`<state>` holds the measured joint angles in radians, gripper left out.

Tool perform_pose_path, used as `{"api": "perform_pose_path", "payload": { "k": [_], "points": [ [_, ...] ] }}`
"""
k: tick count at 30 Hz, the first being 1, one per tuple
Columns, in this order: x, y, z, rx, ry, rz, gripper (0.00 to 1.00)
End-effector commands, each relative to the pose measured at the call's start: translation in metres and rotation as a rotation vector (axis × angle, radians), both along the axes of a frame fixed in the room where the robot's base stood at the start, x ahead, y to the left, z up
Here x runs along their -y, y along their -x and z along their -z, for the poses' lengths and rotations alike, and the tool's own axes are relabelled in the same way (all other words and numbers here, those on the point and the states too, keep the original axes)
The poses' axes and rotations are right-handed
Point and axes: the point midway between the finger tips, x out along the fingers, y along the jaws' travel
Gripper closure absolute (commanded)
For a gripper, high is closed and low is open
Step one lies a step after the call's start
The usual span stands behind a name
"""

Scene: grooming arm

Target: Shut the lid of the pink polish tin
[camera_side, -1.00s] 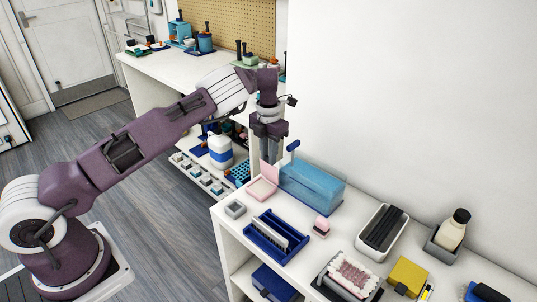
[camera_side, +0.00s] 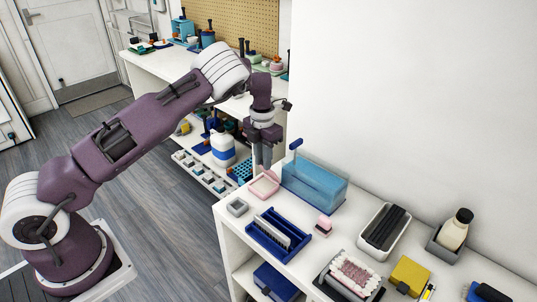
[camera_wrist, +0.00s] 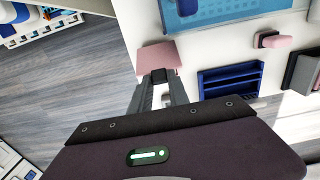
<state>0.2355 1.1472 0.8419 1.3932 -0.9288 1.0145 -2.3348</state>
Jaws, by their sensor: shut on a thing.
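The pink polish tin (camera_side: 262,190) sits at the far left end of the white shelf top, beside the clear blue box. Its lid stands raised and tilted at the tin's back edge, partly hidden by my fingers. My gripper (camera_side: 263,167) points down at the lid, its fingers close together and shut on the lid's edge. In the wrist view the pink tin (camera_wrist: 160,54) shows as a pink square just past my fingertips (camera_wrist: 158,76). The exact contact is hard to make out.
A clear blue box (camera_side: 315,185) with an upright blue handle stands close right of the tin. A small grey tray (camera_side: 237,207) and a dark blue rack (camera_side: 278,236) lie in front. A pink block (camera_side: 323,226) stands farther right. The shelf's left edge is close to the tin.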

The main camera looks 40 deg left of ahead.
Motion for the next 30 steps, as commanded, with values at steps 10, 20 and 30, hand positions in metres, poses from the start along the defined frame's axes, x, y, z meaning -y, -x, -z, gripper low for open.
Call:
{"api": "perform_pose_path", "payload": {
  "k": [10, 20, 30],
  "points": [
    [0.002, 0.035, 0.021, -0.014, 0.007, 0.001, 1.00],
    [0.002, 0.058, 0.047, -0.016, 0.006, 0.002, 1.00],
    [0.002, 0.070, 0.071, -0.016, 0.006, 0.003, 1.00]
  ]
}}
